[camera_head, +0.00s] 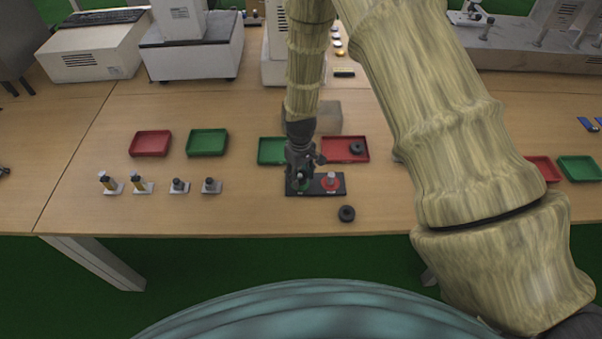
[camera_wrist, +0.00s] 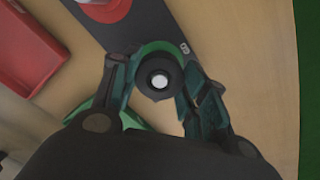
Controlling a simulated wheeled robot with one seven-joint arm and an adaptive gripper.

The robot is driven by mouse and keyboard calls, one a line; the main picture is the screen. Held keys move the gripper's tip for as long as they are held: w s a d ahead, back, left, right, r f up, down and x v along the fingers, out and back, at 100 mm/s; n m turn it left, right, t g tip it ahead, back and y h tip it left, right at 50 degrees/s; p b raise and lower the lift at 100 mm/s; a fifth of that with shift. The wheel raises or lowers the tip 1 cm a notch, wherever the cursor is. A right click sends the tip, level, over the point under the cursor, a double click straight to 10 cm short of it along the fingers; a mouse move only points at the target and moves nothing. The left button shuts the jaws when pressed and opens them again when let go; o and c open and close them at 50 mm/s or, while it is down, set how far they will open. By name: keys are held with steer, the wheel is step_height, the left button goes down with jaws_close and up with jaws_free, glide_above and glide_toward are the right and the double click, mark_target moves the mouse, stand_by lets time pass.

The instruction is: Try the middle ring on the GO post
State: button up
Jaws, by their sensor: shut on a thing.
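My gripper (camera_wrist: 158,88) is shut on a dark ring (camera_wrist: 147,84), with one finger on each side of it. The light top of the GO post (camera_wrist: 161,81) shows inside the ring's hole, with the green disc (camera_wrist: 158,47) of the GO side around it. How far down the post the ring sits, I cannot tell. In the head view my gripper (camera_head: 301,180) is over the green left end of the dark gauge board (camera_head: 316,189) and hides the post. The other post (camera_head: 331,179), on a red disc, is bare.
One dark ring (camera_head: 346,213) lies on the table in front of the board. Another (camera_head: 356,148) lies in the red tray (camera_head: 334,154) behind. A green tray (camera_head: 270,151) stands beside that. Several small posts on white plates (camera_head: 180,187) stand left; the table between is clear.

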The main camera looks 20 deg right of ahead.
mark_target(300, 175)
steer(key=shift+f, duration=0.6)
steer(key=shift+r, duration=0.2)
stand_by(0.5)
steer(key=shift+r+p, duration=1.85)
steer(key=shift+r, duration=1.3)
